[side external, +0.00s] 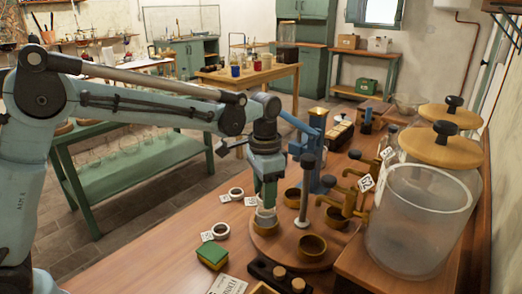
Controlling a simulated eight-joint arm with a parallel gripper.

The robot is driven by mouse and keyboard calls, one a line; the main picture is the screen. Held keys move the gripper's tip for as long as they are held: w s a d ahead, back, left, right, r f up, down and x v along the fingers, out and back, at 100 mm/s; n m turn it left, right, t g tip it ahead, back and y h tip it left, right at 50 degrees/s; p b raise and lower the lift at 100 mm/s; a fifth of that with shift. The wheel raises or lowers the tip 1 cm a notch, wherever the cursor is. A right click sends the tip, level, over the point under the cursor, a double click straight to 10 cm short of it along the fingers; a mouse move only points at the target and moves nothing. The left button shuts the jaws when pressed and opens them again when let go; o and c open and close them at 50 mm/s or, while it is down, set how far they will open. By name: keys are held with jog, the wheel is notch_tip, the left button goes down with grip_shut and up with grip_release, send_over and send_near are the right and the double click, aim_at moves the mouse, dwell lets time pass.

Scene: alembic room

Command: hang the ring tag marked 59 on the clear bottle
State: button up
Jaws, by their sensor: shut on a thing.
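My gripper (267,205) points down over the left side of a round wooden stand (275,250). It is shut on a pale ring tag, whose white label (250,202) sticks out at the left. Its number is too small to read. A whitish form (265,219) is just below the fingers; I cannot tell whether it is the ring or a bottle top. Two other ring tags lie on the table left of the stand, one farther back (236,193) and one nearer (220,231). I cannot make out the clear bottle with certainty.
The stand has a central post (305,190) with a dark knob and brass cups (312,246). A green-and-yellow sponge (213,255) lies at front left.

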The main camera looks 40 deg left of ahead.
dwell(0.3)
jog(key=o, duration=1.4)
jog(key=shift+r, duration=4.5)
jog(key=shift+s+a+r, duration=0.1)
jog(key=shift+s+a, duration=0.1)
jog(key=shift+s, duration=0.05)
jog(key=s+a+f+n+t, duration=0.3)
jog(key=s+a, duration=0.1)
jog(key=s, duration=0.4)
jog(key=s+a+f+n+t, duration=0.2)
jog(key=s+a+f+t, duration=0.1)
jog(key=s, duration=0.4)
jog(key=shift+s+a+n+t, duration=0.4)
jog(key=shift+a+t, duration=0.15)
jog(key=shift+t, duration=0.05)
